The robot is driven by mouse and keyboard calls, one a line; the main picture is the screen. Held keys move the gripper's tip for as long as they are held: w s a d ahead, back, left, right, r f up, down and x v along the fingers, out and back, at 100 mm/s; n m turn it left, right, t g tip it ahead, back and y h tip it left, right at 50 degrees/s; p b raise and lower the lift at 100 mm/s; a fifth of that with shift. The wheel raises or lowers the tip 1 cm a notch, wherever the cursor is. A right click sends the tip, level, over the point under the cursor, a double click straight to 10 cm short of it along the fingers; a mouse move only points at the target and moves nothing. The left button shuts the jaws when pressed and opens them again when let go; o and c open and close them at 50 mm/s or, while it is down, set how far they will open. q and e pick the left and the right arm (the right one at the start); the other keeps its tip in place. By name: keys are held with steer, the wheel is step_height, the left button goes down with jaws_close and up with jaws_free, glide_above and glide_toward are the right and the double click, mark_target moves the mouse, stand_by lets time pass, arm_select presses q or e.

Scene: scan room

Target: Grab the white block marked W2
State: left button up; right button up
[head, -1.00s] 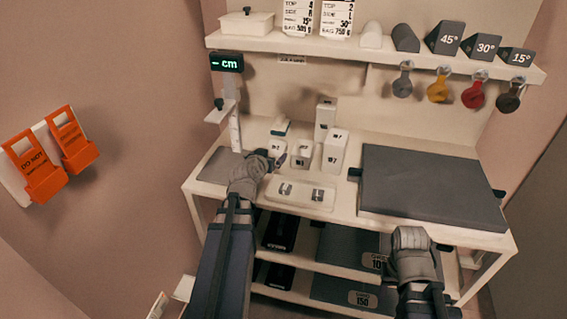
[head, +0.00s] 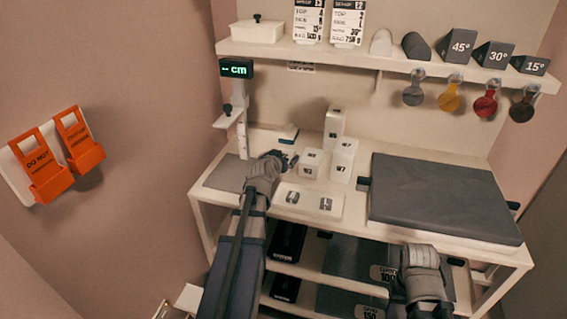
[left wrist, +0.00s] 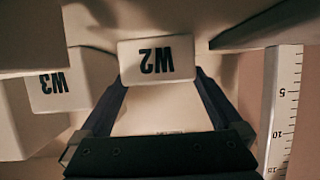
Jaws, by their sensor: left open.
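The white block marked W2 (left wrist: 156,60) shows upside down in the left wrist view, between the two dark fingers of my left gripper (left wrist: 160,80). The fingers are open, one along each side of it; I cannot tell whether they touch it. In the head view my left gripper (head: 284,163) is over the left part of the table, and W2 is hidden there behind it. My right gripper (head: 422,260) is by the table's front edge, and its fingers cannot be made out.
Block W3 (left wrist: 52,88) stands close beside W2. Block W7 (head: 343,162) and a taller white block (head: 334,122) stand to the right. A white tray (head: 308,213) lies in front. A ruled gauge (left wrist: 282,110) is near the gripper. A grey pad (head: 445,198) covers the table's right.

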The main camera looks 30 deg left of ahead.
mark_target(284, 155)
arm_select(q)
steer(key=shift+x, duration=0.85)
steer(key=c, duration=1.4)
steer(key=shift+r, duration=0.1)
step_height(284, 155, up, 10)
steer(key=p, duration=1)
